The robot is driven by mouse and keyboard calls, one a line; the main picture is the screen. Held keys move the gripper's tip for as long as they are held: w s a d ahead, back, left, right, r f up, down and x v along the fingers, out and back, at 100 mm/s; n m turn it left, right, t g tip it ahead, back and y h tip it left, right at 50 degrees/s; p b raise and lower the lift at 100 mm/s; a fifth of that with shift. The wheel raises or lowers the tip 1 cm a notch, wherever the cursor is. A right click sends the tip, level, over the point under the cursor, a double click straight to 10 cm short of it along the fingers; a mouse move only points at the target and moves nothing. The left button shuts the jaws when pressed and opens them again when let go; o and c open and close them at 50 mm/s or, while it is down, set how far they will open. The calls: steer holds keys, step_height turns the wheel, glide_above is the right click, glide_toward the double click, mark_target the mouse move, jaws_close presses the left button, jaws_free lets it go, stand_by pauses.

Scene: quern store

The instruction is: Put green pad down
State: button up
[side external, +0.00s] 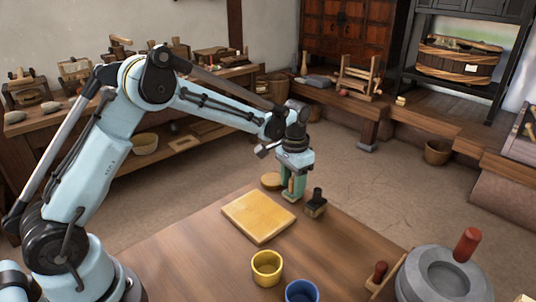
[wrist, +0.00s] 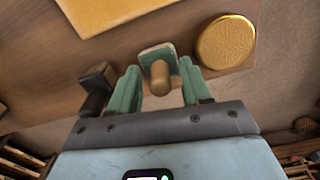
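My gripper (wrist: 160,66) is open, one green finger on each side of the knob with a visible gap to each. In the side view my gripper (side external: 291,190) points down low over the table's far edge. The pad is hard to tell from the green fingers there, and its underside contact is hidden.
A dark stamp-like block (side external: 316,204) and a round golden disc (side external: 271,181) stand close on either side of my gripper. A yellow board (side external: 258,217) lies nearer. A yellow cup (side external: 266,269), blue cup (side external: 302,293) and stone quern (side external: 443,280) stand toward the front.

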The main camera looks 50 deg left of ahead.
mark_target(293, 178)
step_height(293, 178, up, 12)
steer(key=s+r+t, duration=0.3)
steer(key=s+r, duration=0.2)
steer(key=s, duration=0.5)
steer(key=s+f+n+t, duration=0.1)
steer(key=s+f+t, duration=0.3)
steer(key=s, duration=0.6)
steer(key=shift+s+d+f+n, duration=0.15)
steer(key=shift+d+f+n, duration=0.2)
steer(key=shift+f, duration=0.3)
steer(key=shift+o, duration=0.5)
steer(key=shift+a, duration=0.1)
steer(key=shift+r, duration=0.1)
